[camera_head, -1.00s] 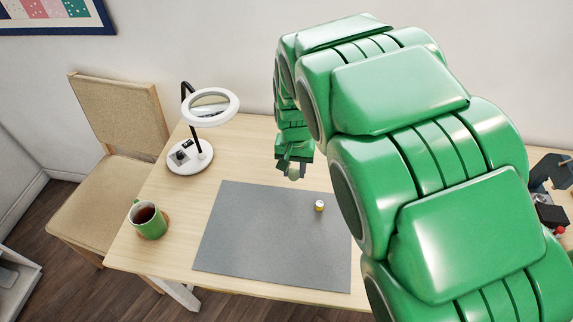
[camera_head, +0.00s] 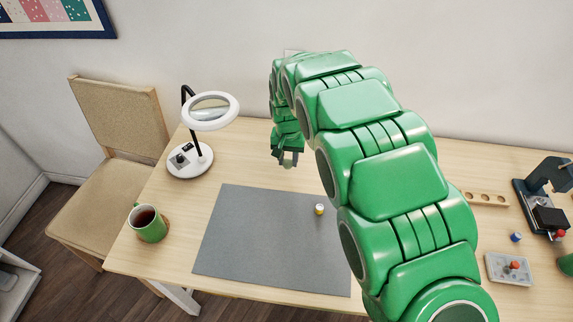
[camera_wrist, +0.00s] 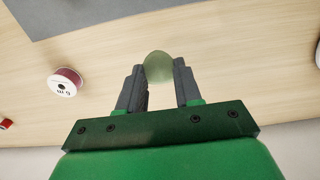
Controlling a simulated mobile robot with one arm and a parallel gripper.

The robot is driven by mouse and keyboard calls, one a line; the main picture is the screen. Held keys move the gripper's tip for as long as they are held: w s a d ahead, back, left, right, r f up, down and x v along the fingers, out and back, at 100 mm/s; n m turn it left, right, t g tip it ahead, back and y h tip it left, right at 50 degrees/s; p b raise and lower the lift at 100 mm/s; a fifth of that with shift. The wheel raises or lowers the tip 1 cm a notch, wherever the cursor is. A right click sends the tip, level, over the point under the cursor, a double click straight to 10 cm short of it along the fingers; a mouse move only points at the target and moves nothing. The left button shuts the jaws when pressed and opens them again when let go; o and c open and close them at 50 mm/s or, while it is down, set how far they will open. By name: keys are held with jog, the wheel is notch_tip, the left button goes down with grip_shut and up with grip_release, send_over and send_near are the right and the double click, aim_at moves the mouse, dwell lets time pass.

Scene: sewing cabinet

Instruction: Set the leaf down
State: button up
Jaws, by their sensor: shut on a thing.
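My gripper (camera_head: 289,161) is over the back part of the table, behind the grey mat. In the wrist view its two dark fingers (camera_wrist: 160,85) are shut on a pale olive, round-edged thing, which seems to be the leaf (camera_wrist: 158,66). It sticks out between the fingertips, with bare wood beyond it. In the head view only a small pale bit shows at the fingertips. I cannot tell its full shape or whether it touches the table.
The grey mat (camera_head: 260,250) bears a small yellow-and-white piece (camera_head: 319,209). A magnifier lamp (camera_head: 190,160) and green mug (camera_head: 148,223) stand left. A reddish spool (camera_wrist: 66,84) lies near my gripper. A grey tray (camera_head: 509,269) and dark machine (camera_head: 545,205) stand right.

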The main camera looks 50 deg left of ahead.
aim_at(286, 165)
jog(key=shift+w+a+f, duration=0.25)
jog(key=shift+a+f, duration=0.2)
jog(key=shift+f, duration=0.2)
jog(key=shift+w+a+f, duration=0.2)
jog(key=shift+a+f, duration=0.25)
jog(key=shift+f, duration=0.15)
jog(key=shift+w+a+f, duration=0.25)
jog(key=shift+a+f, duration=0.2)
jog(key=shift+f, duration=1.7)
jog(key=shift+f, duration=0.2)
jog(key=o, duration=1)
jog(key=shift+r, duration=0.2)
